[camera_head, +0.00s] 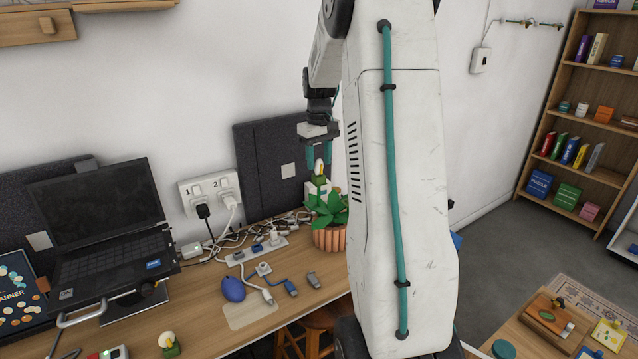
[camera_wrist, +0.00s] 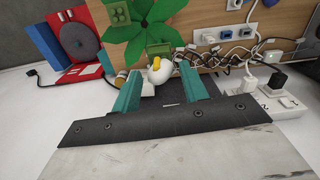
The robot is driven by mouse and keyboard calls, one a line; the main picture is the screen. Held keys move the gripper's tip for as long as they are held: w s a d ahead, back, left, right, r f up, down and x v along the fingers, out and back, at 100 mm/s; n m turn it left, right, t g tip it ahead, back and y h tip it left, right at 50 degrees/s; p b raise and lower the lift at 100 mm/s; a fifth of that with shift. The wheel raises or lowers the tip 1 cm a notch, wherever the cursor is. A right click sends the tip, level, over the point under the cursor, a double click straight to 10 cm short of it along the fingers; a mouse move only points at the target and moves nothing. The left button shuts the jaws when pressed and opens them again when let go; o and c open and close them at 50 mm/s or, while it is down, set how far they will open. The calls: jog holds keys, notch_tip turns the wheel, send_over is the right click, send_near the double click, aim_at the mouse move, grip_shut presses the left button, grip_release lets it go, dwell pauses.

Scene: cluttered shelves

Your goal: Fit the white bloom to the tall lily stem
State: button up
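The white bloom (camera_head: 320,166) with a yellow centre is just below my gripper (camera_head: 319,158), over a green piece (camera_head: 319,181) above the potted plant's leaves (camera_head: 328,207). In the wrist view the bloom (camera_wrist: 158,72) lies between and beyond the teal fingertips of my gripper (camera_wrist: 160,76), with a narrow gap visible on each side. My gripper looks open around it. A green block (camera_wrist: 160,47) shows right beside the bloom. The tall stem is mostly hidden; whether the bloom is seated on it I cannot tell.
The ribbed terracotta pot (camera_head: 331,238) stands at the desk's back right. A power strip (camera_head: 256,249) and tangled cables lie left of it. A laptop (camera_head: 105,225) stands further left. Dark panels line the wall behind.

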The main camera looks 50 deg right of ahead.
aim_at(319, 160)
jog(key=shift+o, duration=0.7)
jog(key=shift+r, duration=0.1)
notch_tip(319, 160, up, 8)
jog(key=shift+f, duration=0.2)
jog(key=s+a+n, duration=0.1)
jog(key=s+a, duration=0.7)
jog(key=a, duration=0.4)
jog(key=s+a+n+t, duration=0.1)
jog(key=s+a, duration=0.7)
jog(key=a, duration=0.5)
jog(key=s+a, duration=0.8)
jog(key=a, duration=0.4)
jog(key=shift+s+a+f+n, duration=0.3)
jog(key=shift+s+a+n, duration=0.05)
jog(key=shift+s+n, duration=0.05)
